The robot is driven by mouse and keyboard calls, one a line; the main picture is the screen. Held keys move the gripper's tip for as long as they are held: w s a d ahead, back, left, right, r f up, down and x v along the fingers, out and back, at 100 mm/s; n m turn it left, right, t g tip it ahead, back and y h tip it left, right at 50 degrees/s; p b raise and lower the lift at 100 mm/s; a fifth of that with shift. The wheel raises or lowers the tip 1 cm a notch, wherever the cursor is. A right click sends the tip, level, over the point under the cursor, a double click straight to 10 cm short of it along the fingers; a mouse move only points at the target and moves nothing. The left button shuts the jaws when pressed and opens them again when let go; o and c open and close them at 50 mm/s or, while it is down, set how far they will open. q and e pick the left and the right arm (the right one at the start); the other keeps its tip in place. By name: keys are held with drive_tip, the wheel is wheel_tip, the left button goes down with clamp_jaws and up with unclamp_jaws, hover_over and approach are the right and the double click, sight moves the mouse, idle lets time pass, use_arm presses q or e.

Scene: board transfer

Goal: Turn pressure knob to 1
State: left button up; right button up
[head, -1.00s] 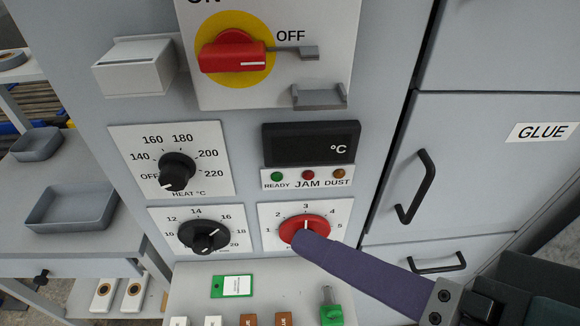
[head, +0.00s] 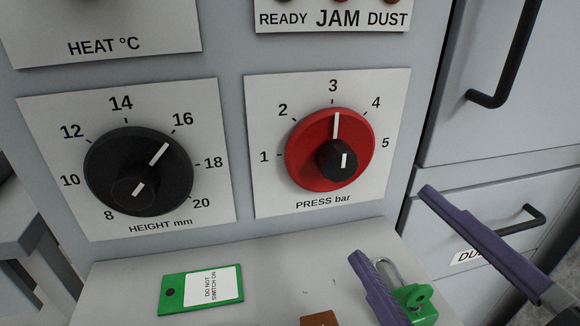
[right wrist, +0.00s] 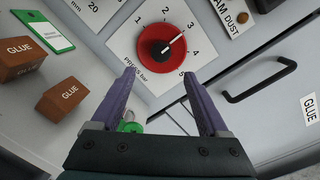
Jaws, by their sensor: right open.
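The red pressure knob (head: 312,165) sits on a white plate (head: 262,118) marked 1 to 5 and "PRESS bar". Its white line points up at 3. It also shows in the right wrist view (right wrist: 152,42), its line toward 3. My right gripper (head: 390,222) is open and empty, its purple fingers apart. In the head view it is below and right of the knob. In the right wrist view the open fingers (right wrist: 159,76) point toward the knob's lower side, and neither appears to grip it. My left gripper is in neither view.
The black height knob (head: 150,165) is left of the red one. Below is a ledge with a green tag (head: 202,290), a green padlock (head: 415,303) and brown GLUE blocks (right wrist: 62,98). Drawer handles (head: 508,55) stick out at the right.

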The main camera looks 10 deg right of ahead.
sight(344, 170)
drive_tip(key=w, duration=0.3)
drive_tip(key=w+p, duration=0.1)
drive_tip(key=w, duration=0.2)
drive_tip(key=w+a, duration=0.1)
drive_tip(key=w, duration=0.2)
drive_tip(key=shift+w+r+p, duration=0.1)
drive_tip(key=shift+w+p, duration=0.25)
drive_tip(key=shift+w, duration=0.05)
drive_tip(key=shift+c, duration=0.3)
clamp_jaws()
